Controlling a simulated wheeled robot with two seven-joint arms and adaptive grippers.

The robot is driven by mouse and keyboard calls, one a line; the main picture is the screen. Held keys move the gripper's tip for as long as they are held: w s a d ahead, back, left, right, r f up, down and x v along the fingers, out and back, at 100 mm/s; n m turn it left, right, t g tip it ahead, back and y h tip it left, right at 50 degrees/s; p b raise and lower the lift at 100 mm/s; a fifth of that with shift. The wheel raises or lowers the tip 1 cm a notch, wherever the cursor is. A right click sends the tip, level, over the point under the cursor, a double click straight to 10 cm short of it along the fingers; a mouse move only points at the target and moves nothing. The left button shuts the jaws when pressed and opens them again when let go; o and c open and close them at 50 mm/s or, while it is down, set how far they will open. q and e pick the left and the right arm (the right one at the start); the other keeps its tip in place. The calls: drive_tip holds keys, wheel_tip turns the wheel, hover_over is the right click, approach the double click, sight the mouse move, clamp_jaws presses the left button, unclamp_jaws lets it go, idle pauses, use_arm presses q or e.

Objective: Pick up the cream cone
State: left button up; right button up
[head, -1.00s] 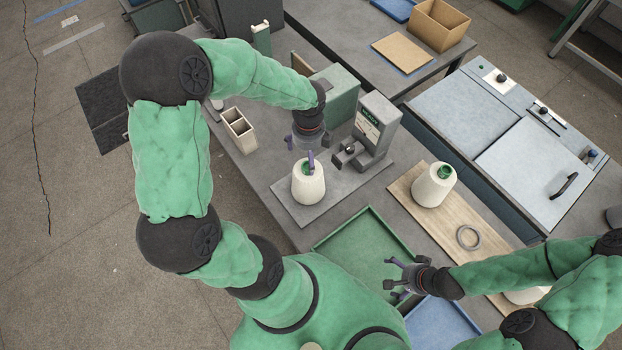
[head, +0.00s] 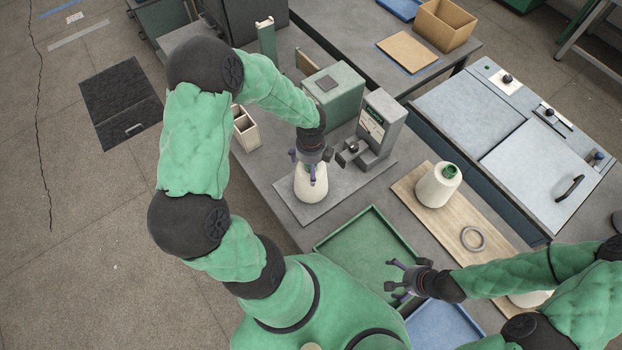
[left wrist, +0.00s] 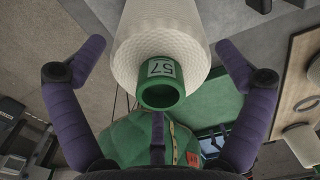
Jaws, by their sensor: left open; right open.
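A cream cone (head: 310,187) stands upright on the grey plate in front of the small grey machine. In the left wrist view the cone (left wrist: 150,40) shows its green tube top (left wrist: 160,92), marked with a number that reads 57 upside down. My left gripper (head: 311,172) is over the top of this cone, with its fingers open on either side of it. In the left wrist view a gap shows between each finger and the cone. A second cream cone (head: 438,186) with a green top stands on the wooden board. My right gripper (head: 398,279) is open and empty above the trays.
A grey machine (head: 377,130) with a dark knob stands close to the right of my left gripper. A green tray (head: 370,232) and a blue tray (head: 445,325) lie in front. A grey ring (head: 472,238) lies on the wooden board (head: 408,190). A cream divided box (head: 246,130) stands left.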

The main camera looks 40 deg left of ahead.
use_arm(q)
drive_tip(key=c, duration=1)
drive_tip(key=shift+w+r, duration=0.1)
